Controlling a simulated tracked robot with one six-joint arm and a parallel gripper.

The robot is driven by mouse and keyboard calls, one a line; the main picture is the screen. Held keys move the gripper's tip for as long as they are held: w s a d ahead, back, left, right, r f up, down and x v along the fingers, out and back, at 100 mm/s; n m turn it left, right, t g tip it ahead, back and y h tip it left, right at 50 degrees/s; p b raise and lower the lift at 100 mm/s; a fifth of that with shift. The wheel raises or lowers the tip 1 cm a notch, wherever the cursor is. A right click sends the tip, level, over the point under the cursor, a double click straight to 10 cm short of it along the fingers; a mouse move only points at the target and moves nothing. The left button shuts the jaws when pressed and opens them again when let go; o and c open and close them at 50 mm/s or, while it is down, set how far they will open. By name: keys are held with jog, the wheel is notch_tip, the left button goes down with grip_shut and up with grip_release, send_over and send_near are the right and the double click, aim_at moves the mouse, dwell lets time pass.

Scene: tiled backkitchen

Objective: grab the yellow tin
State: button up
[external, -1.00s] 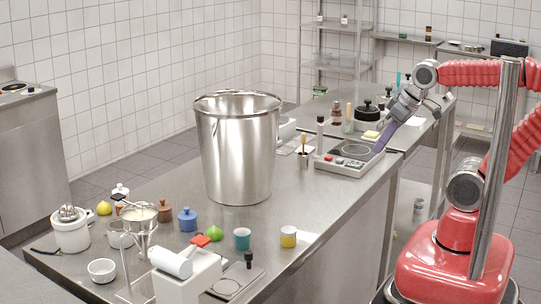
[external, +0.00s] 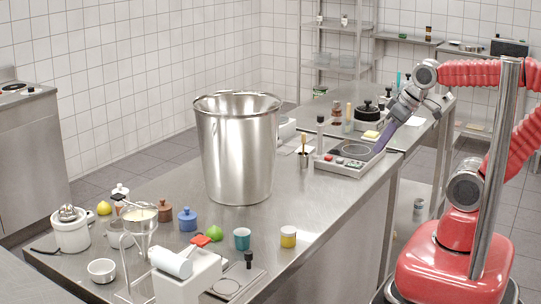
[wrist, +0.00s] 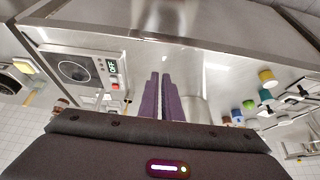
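The yellow tin (external: 288,237) is a small can with a yellow and pale band, upright near the front right edge of the steel counter. It also shows at the right in the wrist view (wrist: 266,76). My gripper (external: 379,150) has purple fingers and is far behind the tin, pointing down near the right side of a grey hotplate. In the wrist view my gripper (wrist: 161,74) shows two fingers close together with a narrow gap and nothing between them. The tin stands well apart from the fingers.
A large steel pot (external: 237,155) stands mid-counter. A teal cup (external: 242,239) is just left of the tin, with a scraper-like plate (external: 229,287) in front. The grey hotplate (external: 330,166) lies toward the back. Counter between hotplate and tin is mostly clear.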

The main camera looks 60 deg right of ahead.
jog(key=o, duration=1.2)
